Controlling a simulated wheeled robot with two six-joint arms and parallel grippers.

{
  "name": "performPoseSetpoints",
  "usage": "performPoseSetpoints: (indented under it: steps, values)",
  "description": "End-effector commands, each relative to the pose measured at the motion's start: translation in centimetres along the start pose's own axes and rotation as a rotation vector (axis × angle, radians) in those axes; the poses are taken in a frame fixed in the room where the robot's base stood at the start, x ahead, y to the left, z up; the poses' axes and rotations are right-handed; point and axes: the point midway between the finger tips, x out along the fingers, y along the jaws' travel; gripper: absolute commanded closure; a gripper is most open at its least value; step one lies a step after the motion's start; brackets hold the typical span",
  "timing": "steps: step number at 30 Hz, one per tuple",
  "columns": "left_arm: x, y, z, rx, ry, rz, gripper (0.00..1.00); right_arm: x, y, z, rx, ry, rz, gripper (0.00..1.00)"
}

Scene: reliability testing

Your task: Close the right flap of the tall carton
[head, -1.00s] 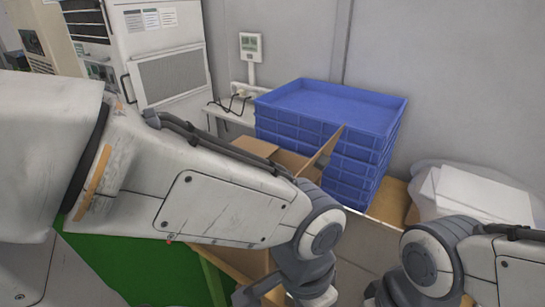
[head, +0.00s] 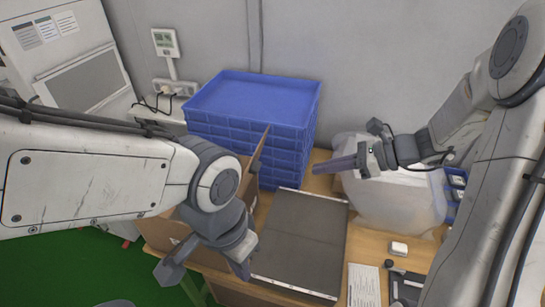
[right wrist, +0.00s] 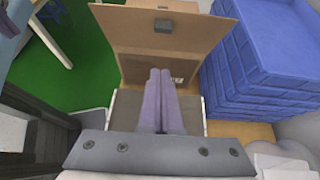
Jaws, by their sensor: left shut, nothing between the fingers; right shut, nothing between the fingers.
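The tall brown carton (head: 160,232) stands at the left of the table, mostly hidden behind my left arm in the head view. Its right flap (head: 260,152) sticks up beside the blue crates. In the right wrist view the carton (right wrist: 150,68) is straight ahead, with a wide flap (right wrist: 205,22) raised above its side. My right gripper (head: 318,168) is shut and empty, right of the flap and apart from it; its fingers (right wrist: 158,100) point at the carton in the wrist view. My left gripper (head: 243,268) is shut and empty in front of the carton.
A stack of blue crates (head: 250,105) stands behind the carton. A dark grey flat panel (head: 300,240) lies on the wooden table (head: 350,225). A white bag (head: 385,205), a small white box (head: 399,248) and a paper sheet (head: 364,285) are at the right.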

Motion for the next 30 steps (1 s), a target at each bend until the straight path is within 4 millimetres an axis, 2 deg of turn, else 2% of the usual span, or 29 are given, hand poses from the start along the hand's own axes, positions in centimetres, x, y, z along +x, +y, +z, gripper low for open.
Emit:
performPoseSetpoints:
  steps: [5, 16, 21, 30]
  values:
    - [-0.6, 0.0, 0.0, 0.0, -0.001, 0.0, 1.0, 2.2, 0.0, 0.1, 0.009, -0.004, 0.0, 1.0]
    - [-2.5, 0.2, -0.1, 0.001, 0.0, 0.0, 1.0, 9.9, 0.1, 0.2, 0.007, -0.001, 0.003, 1.0]
    - [-4.1, 0.3, -0.2, 0.004, 0.0, 0.0, 1.0, 11.5, -0.1, 2.2, 0.001, -0.001, 0.0, 1.0]
    - [-4.5, 0.3, -0.2, 0.006, 0.0, 0.0, 1.0, 12.6, -0.1, 2.9, 0.004, -0.001, -0.004, 1.0]
